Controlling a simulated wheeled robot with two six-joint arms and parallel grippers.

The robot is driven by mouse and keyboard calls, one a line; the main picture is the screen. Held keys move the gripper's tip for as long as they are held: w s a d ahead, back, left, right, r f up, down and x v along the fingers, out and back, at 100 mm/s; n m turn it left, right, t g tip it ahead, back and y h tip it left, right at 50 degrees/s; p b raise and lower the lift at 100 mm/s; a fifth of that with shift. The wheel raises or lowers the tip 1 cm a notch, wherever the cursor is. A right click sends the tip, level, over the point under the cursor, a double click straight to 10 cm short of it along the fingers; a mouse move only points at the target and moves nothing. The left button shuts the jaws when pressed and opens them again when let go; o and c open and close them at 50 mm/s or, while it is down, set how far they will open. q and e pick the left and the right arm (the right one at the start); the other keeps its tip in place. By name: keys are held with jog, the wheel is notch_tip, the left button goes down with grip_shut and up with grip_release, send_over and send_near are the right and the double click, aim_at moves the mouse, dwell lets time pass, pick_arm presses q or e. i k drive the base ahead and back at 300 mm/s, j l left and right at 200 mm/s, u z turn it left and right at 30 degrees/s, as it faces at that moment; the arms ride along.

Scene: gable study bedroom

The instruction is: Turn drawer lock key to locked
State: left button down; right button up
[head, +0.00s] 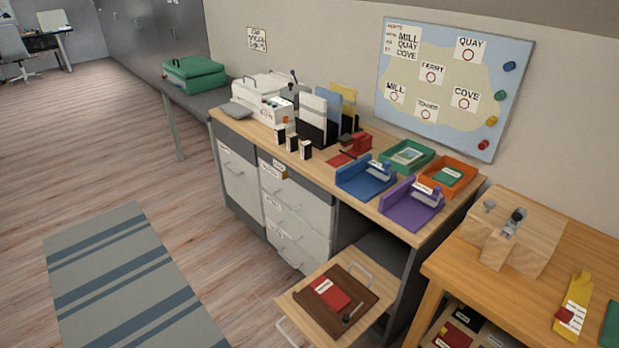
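A white drawer cabinet (295,215) with several drawers stands under the desk. Its drawers look shut. A small yellowish-brown piece (281,174) shows by the labels on the top drawer front; it is too small to tell whether it is the lock key or which way it is turned. Another white drawer unit (240,180) is to its left. Neither of my grippers is in view.
A pulled-out wooden board (292,303) holds a brown tray with a red booklet (329,292) and juts out right of the drawers. The desk top (335,170) carries blue and purple holders. A wooden side table (450,262) is at right. Floor before the drawers is clear beside a striped rug (130,285).

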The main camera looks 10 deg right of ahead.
aim_at(286, 173)
jog(key=i+j+z, duration=0.15)
jog(key=z, duration=0.3)
jog(key=i+j+z, duration=0.15)
jog(key=j+z, duration=0.15)
jog(key=z, duration=0.15)
jog(key=i+j+z, duration=0.1)
jog(key=j, duration=0.4)
jog(key=i+j, duration=0.2)
jog(key=j, duration=0.35)
jog(key=i+j+z, duration=0.15)
jog(key=j, duration=0.35)
jog(key=i+j+z, duration=0.1)
jog(key=j, duration=0.45)
jog(key=i+j, duration=0.1)
jog(key=j, duration=0.4)
jog(key=z, duration=0.05)
